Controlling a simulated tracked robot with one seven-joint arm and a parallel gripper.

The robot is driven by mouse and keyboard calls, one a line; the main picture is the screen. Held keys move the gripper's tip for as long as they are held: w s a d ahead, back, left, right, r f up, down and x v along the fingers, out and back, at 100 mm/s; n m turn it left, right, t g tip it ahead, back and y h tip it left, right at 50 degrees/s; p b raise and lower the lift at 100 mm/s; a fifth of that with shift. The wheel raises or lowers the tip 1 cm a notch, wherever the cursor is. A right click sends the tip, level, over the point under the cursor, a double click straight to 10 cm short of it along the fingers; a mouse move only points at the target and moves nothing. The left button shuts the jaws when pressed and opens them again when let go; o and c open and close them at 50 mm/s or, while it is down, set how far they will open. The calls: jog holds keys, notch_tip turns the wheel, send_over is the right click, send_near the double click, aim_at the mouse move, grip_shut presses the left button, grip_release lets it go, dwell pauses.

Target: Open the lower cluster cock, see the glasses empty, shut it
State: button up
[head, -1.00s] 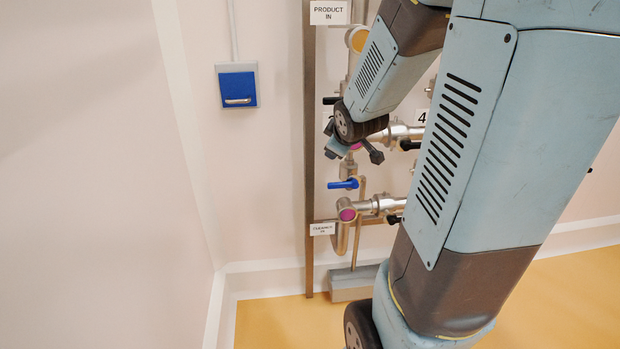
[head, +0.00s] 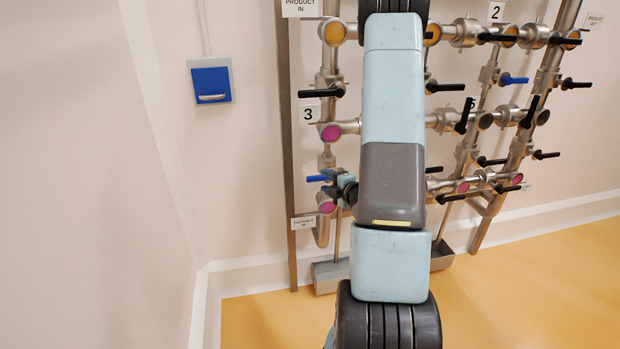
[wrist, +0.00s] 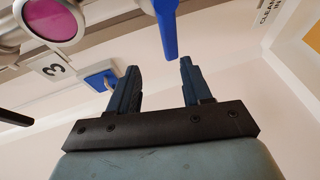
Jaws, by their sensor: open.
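In the wrist view my gripper (wrist: 158,85) is open and empty. The blue handle (wrist: 166,28) hangs just beyond the fingertips, nearer the right finger, apart from both. Magenta glasses show on the left pipe, one above the handle (head: 331,133) and one below it (head: 327,203). The upper one seems to be the large magenta glass (wrist: 52,18) in the wrist view.
Pipes with several black handles (head: 467,115) and another blue handle (head: 514,79) stand to the right. A blue wall box (head: 211,84) is at left. A grey trough (head: 328,276) lies at the pipes' foot.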

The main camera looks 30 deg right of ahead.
aim_at(317, 181)
jog(key=s+d+f+n+t, duration=0.1)
jog(key=s+f+t, duration=0.1)
jog(key=s+f, duration=0.2)
jog(key=w, duration=0.4)
jog(key=w+a, duration=0.1)
jog(key=w, duration=0.9)
jog(key=shift+a+r, duration=0.25)
grip_shut()
jog(key=shift+s, duration=0.1)
